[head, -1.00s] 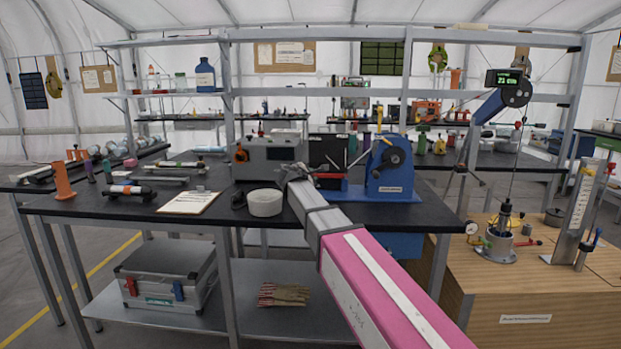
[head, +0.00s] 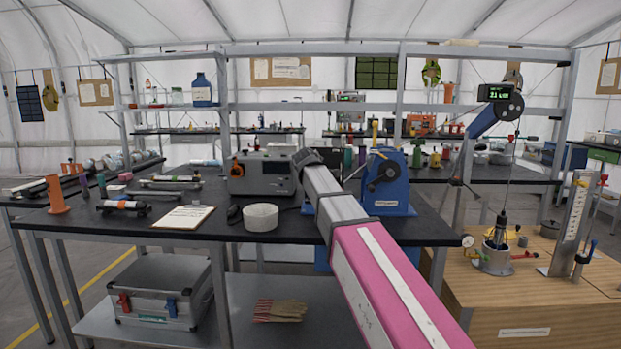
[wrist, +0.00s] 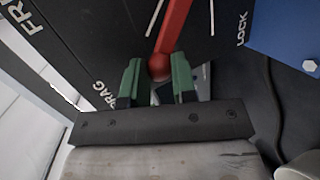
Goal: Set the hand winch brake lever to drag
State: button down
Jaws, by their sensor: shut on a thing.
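The blue hand winch (head: 386,182) stands on the black bench in the head view, right of my arm. In the wrist view its black brake plate (wrist: 85,42) carries the labels DRAG at lower left, LOCK at right and a partly cut-off FR at upper left. The red brake lever (wrist: 174,24) ends in a red ball knob (wrist: 159,67). The knob lies between the green fingers of my gripper (wrist: 157,82), which is shut on it. The lever points between the DRAG and LOCK labels. In the head view my arm hides the lever and most of the plate.
A grey box instrument (head: 262,174) stands left of my arm. A wooden cabinet (head: 535,290) with test gear stands at right.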

jog(key=shift+d+r+m+y, duration=0.4)
jog(key=shift+d+r+m, duration=0.1)
jog(key=shift+d+r, duration=0.1)
jog(key=c, duration=0.9)
grip_release()
jog(key=v, duration=1.1)
